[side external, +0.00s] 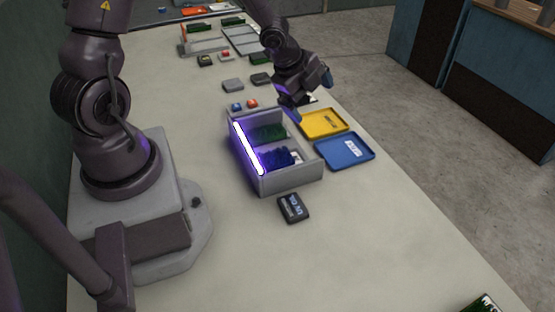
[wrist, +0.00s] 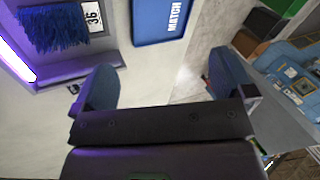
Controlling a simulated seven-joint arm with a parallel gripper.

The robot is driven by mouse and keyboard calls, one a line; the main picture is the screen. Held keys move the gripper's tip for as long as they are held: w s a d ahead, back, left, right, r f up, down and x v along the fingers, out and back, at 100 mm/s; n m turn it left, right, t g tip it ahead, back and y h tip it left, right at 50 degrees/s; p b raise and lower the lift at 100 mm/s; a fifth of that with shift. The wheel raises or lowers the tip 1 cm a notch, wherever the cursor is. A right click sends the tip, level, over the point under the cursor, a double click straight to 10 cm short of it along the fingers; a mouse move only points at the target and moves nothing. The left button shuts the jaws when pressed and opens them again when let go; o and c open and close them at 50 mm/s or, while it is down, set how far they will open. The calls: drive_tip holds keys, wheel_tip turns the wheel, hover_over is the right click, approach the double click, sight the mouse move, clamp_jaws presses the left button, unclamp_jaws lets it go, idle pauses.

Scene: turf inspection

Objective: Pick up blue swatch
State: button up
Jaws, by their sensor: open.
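The blue swatch (side external: 277,158), a tuft of dark blue turf, lies in the near compartment of a grey open box (side external: 290,182) in the side view. In the wrist view the blue swatch (wrist: 52,30) shows at the upper left, beside a tag reading 36 (wrist: 95,16). My gripper (side external: 311,95) is above the table beyond the box's far end, near the yellow tray. In the wrist view my gripper (wrist: 162,82) is open, with nothing between its fingers. The swatch is off to the left of the fingers, apart from them.
A green swatch (side external: 268,132) lies in the box's far compartment, by a glowing light bar (side external: 248,148). A yellow tray (side external: 322,123) and a blue tray (side external: 340,158) marked MATCH stand right of the box. A dark device (side external: 293,208) lies in front.

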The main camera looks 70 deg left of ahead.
drive_tip(key=s+d+m+g, duration=0.2)
drive_tip(key=s+d+g, duration=0.1)
drive_tip(key=s, duration=0.2)
drive_tip(key=m+g+y, duration=0.2)
hover_over(277, 156)
wheel_tip(277, 156, down, 8)
drive_tip(key=shift+w+d, duration=0.1)
drive_tip(key=shift+d, duration=0.05)
drive_tip(key=shift+a+f, duration=0.2)
drive_tip(key=shift+f, duration=2.45)
drive_tip(key=c, duration=0.9)
drive_tip(key=shift+c, duration=0.2)
drive_tip(key=shift+r, duration=0.1)
